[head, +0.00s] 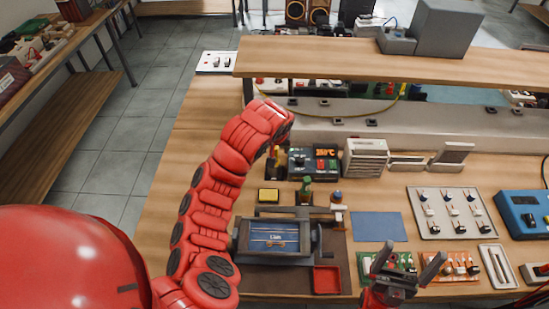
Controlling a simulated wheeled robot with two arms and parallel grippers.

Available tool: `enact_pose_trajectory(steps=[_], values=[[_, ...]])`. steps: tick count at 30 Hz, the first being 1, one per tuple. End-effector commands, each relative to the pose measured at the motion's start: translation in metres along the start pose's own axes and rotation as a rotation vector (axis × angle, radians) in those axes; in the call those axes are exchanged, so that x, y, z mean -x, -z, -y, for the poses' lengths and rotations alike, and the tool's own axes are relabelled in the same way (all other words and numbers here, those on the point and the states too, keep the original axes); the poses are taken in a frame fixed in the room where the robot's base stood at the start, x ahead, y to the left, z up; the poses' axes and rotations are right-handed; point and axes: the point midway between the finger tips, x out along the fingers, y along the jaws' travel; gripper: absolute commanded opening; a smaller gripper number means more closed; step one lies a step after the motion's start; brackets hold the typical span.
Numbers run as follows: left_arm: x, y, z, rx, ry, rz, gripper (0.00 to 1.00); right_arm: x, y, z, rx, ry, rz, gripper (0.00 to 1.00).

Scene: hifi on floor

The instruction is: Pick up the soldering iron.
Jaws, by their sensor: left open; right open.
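The soldering station (315,162) with a lit display stands on the workbench, left of centre. I cannot make out the soldering iron clearly; a small dark and orange item (273,166) left of the station may be it or its holder, partly behind my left arm. My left gripper (277,148) is at the end of the red arm, beside the station's left side; its fingers are small and hard to make out. My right gripper (407,262) is open and empty, above the bench's front, over small circuit boards.
A framed fixture (273,237) on a dark mat and a red tray (327,280) stand in front of the station. A blue mat (378,227) lies right of them. A grey panel of switches (446,213) and blue meter (524,212) are at right. A raised shelf (400,66) spans the back.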

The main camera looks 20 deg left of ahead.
Motion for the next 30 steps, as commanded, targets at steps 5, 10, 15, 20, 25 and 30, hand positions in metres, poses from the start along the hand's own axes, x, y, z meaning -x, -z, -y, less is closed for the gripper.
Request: enact_pose_trajectory(steps=[5, 10, 15, 20, 25, 30], values=[[-0.022, -0.002, 0.003, 0.001, 0.001, 0.005, 0.68, -0.018, 0.003, -0.001, 0.0, 0.0, 0.0, 0.97], [-0.037, -0.002, 0.002, 0.0, -0.001, 0.002, 0.68, -0.021, 0.004, -0.001, 0.0, 0.0, 0.0, 0.97], [-0.041, -0.002, 0.004, 0.001, 0.001, 0.001, 0.68, -0.021, 0.004, -0.001, 0.0, 0.0, 0.0, 0.97], [-0.041, -0.002, 0.004, 0.001, 0.0, 0.001, 0.6, -0.021, 0.004, -0.001, 0.0, 0.0, 0.0, 0.97], [-0.041, -0.002, 0.004, 0.001, 0.0, 0.001, 0.3, -0.021, 0.004, -0.001, 0.0, 0.0, 0.0, 0.97], [-0.041, -0.002, 0.004, 0.001, 0.0, 0.001, 0.0, -0.021, 0.004, -0.001, 0.0, 0.0, 0.0, 0.97]])
